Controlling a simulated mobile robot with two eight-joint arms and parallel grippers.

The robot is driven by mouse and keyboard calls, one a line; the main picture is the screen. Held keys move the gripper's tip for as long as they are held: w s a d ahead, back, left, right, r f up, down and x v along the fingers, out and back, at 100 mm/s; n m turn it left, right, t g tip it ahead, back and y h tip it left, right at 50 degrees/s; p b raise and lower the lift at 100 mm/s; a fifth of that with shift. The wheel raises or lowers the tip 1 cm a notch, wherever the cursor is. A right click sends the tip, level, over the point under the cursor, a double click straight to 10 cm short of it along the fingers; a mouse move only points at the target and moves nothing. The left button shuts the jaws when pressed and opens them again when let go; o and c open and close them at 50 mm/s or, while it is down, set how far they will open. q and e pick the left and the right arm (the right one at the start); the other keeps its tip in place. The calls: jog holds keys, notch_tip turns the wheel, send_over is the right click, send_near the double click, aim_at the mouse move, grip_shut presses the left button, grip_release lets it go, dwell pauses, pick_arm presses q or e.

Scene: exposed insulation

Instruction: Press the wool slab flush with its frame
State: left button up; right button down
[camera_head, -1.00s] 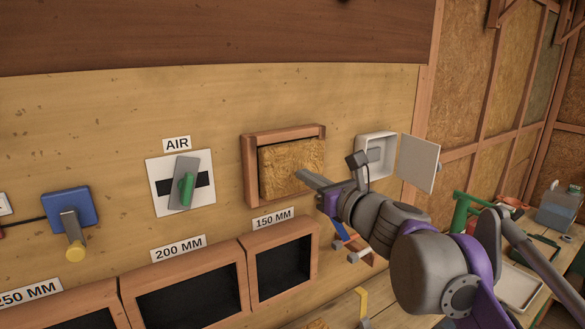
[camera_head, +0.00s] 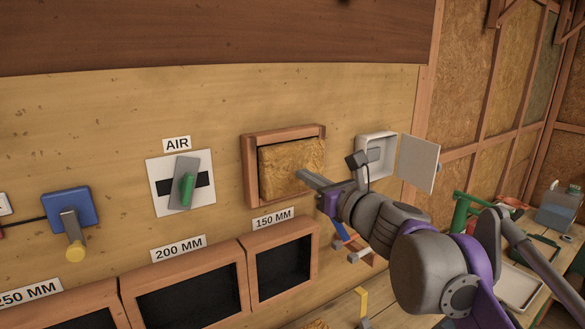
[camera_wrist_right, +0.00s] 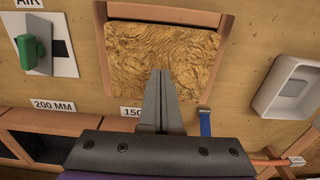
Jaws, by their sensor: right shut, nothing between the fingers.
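The wool slab (camera_head: 290,168) is a tan, fibrous block in a wooden frame (camera_head: 251,172) on the wall, and it stands a little proud of the frame. It also shows in the right wrist view (camera_wrist_right: 160,48), with the frame (camera_wrist_right: 225,45) around it. My right gripper (camera_head: 302,176) is shut and empty, its fingertips at the slab's lower right part in the head view. In the right wrist view the shut fingers (camera_wrist_right: 160,74) overlap the slab's lower middle; whether they touch it I cannot tell. My left gripper is not in view.
An open white box (camera_head: 377,155) with its door (camera_head: 417,163) swung out is right of the frame. A green-handled AIR lever (camera_head: 186,187) is left. Dark wooden bins (camera_head: 283,268) lie below.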

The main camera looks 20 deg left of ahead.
jog(key=shift+w+a, duration=0.15)
jog(key=shift+w+a+p, duration=0.3)
jog(key=shift+w+a, duration=0.05)
jog(key=shift+a, duration=0.05)
jog(key=shift+w+a, duration=0.1)
jog(key=shift+a, duration=0.05)
jog(key=shift+p+x, duration=0.45)
jog(key=shift+x, duration=0.6)
jog(key=v, duration=0.8)
jog(key=shift+b, duration=0.4)
dwell(0.3)
